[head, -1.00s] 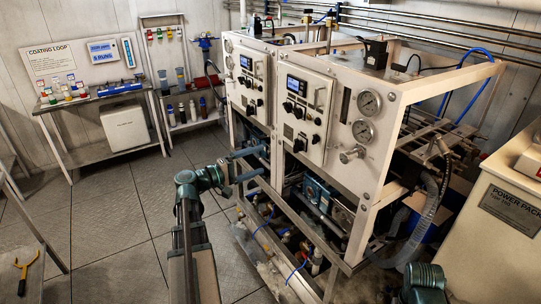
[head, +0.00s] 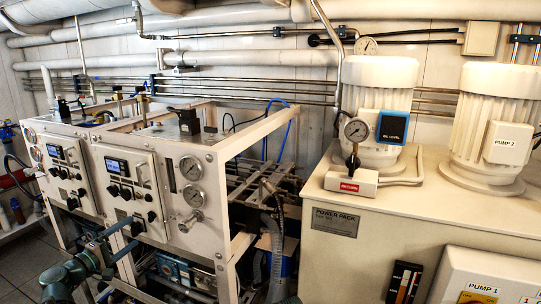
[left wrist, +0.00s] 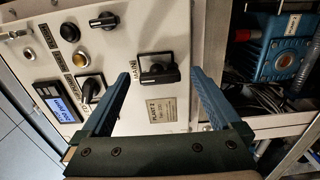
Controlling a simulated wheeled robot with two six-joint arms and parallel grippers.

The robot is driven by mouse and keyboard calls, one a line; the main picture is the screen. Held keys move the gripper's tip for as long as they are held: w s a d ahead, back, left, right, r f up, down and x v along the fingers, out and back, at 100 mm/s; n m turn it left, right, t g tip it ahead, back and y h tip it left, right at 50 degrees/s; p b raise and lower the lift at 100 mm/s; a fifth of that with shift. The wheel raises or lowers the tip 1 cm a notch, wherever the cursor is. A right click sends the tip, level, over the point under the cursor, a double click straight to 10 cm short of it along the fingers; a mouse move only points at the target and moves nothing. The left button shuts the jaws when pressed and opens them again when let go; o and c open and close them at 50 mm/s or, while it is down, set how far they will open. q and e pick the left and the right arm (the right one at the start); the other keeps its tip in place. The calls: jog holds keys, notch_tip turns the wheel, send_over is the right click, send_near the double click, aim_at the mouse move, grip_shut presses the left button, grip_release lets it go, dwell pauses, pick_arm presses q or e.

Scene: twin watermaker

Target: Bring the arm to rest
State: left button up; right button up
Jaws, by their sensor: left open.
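My left arm comes in at the lower left of the head view, and its gripper (head: 122,239) is in front of the lower part of a white control panel (head: 133,196). In the left wrist view the two blue fingers of my left gripper (left wrist: 160,82) are apart with nothing held. A black switch handle (left wrist: 158,72) marked MAIN shows between the fingertips. I cannot tell whether the fingers touch the panel. My right gripper is not in view.
The white watermaker frame (head: 222,175) with gauges and hoses stands close to the left arm. A cream power pack (head: 360,240) with two pump motors fills the right side. A blue-cased unit (left wrist: 285,50) is beside the panel. Some floor shows at the lower left.

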pick_arm(q)
jog(key=shift+w, duration=0.15)
jog(key=v, duration=1.4)
jog(key=x, duration=1.4)
jog(key=shift+w, duration=0.15)
jog(key=n, duration=0.3)
jog(key=shift+s+d+r, duration=0.1)
jog(key=shift+s, duration=0.1)
jog(key=n, duration=0.4)
jog(key=shift+r+n, duration=0.1)
jog(key=shift+n, duration=0.3)
jog(key=n, duration=0.4)
jog(key=shift+r+n+p, duration=0.15)
jog(key=shift+n+p, duration=0.15)
jog(key=shift+p, duration=0.05)
jog(key=n, duration=0.3)
jog(key=shift+r+n, duration=0.1)
jog(key=shift+n, duration=0.3)
